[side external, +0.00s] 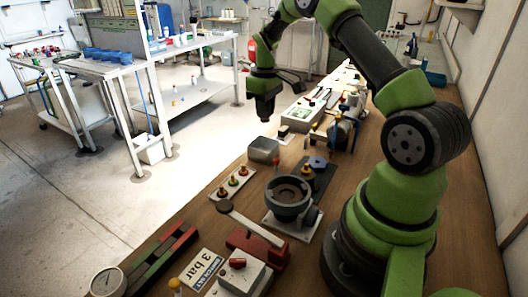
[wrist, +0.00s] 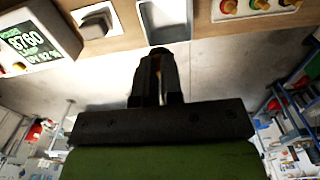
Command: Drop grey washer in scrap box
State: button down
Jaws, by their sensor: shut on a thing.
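My gripper (side external: 264,120) hangs fingers-down above the bench's far left edge, well above the surface. In the wrist view my gripper's fingers (wrist: 158,62) are nearly together, with a small dark rounded piece at their tips. This piece is likely the grey washer, but its shape is mostly hidden by the fingers. A grey open box (side external: 263,148), likely the scrap box, stands on the bench below my gripper and close to the edge. It also shows as the grey box (wrist: 165,37) at the top of the wrist view, just beyond the fingertips.
A panel with several coloured buttons (side external: 219,190) and a dark round bowl-like vessel (side external: 288,212) stand nearer the camera. A device with a lit display (side external: 300,113) stands beyond the box. The bench edge drops to open floor at the left.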

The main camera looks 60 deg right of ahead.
jog(key=shift+s+d+f, duration=0.1)
jog(key=shift+d+f, duration=0.2)
jog(key=shift+d, duration=0.1)
jog(key=shift+f, duration=2.85)
jog(key=c, duration=1.2)
grip_release()
jog(key=shift+r, duration=0.1)
notch_tip(320, 180, up, 10)
jog(key=shift+f, duration=0.1)
